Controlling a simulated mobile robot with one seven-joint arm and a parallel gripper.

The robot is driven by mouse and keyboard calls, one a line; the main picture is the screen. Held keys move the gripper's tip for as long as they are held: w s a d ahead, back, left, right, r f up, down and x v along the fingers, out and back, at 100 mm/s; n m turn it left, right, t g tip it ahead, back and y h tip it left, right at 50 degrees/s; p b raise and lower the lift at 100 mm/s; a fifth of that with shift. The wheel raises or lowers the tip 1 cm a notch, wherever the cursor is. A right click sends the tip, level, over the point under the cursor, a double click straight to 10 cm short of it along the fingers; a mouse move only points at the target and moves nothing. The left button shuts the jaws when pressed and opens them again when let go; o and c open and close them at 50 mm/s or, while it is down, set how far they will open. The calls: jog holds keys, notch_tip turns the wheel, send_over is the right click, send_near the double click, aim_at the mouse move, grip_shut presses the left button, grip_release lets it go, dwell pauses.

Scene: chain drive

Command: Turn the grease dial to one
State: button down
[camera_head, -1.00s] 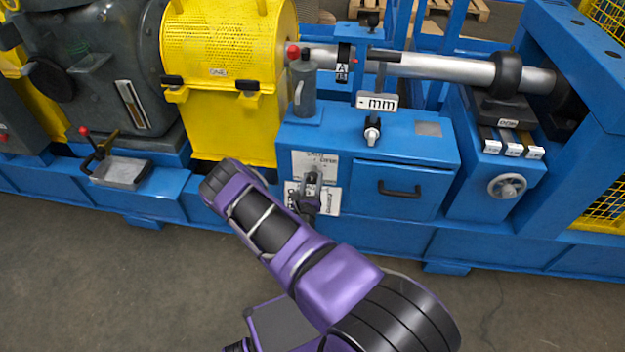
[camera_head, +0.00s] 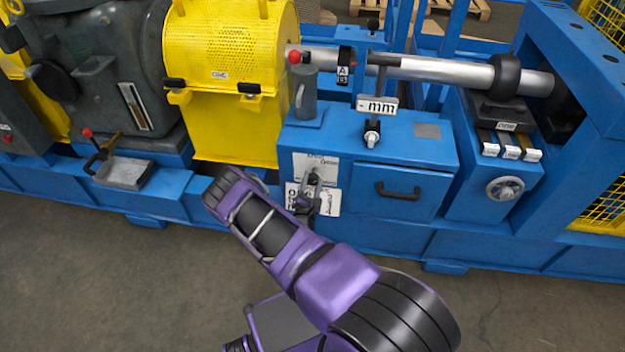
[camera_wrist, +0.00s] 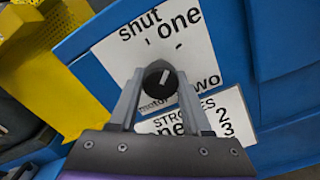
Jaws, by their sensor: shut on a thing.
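The dial (camera_wrist: 160,77) is a round black knob with a white pointer line, on a white plate (camera_wrist: 188,35) reading "shut", "one" and "two". My gripper (camera_wrist: 160,88) is shut on the knob, one finger on each side. The pointer tilts up and slightly right, roughly toward the "one" side; exact alignment is hard to tell. In the head view the plate (camera_head: 309,163) is on the blue cabinet's front, and my gripper (camera_head: 313,186) is against it. My gripper hides part of the lower lettering, and I cannot read the word "grease".
A second white plate (camera_wrist: 217,117) reading "STROKES" lies just below the dial plate. A drawer with a dark handle (camera_head: 398,190) is to the right. A yellow perforated guard (camera_head: 228,130) stands to the left. The floor in front is clear.

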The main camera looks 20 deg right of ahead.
jog(key=shift+a+m+p, duration=0.1)
jog(key=shift+m+p, duration=0.45)
jog(key=shift+m, duration=1.55)
jog(key=shift+c, duration=1.8)
grip_release()
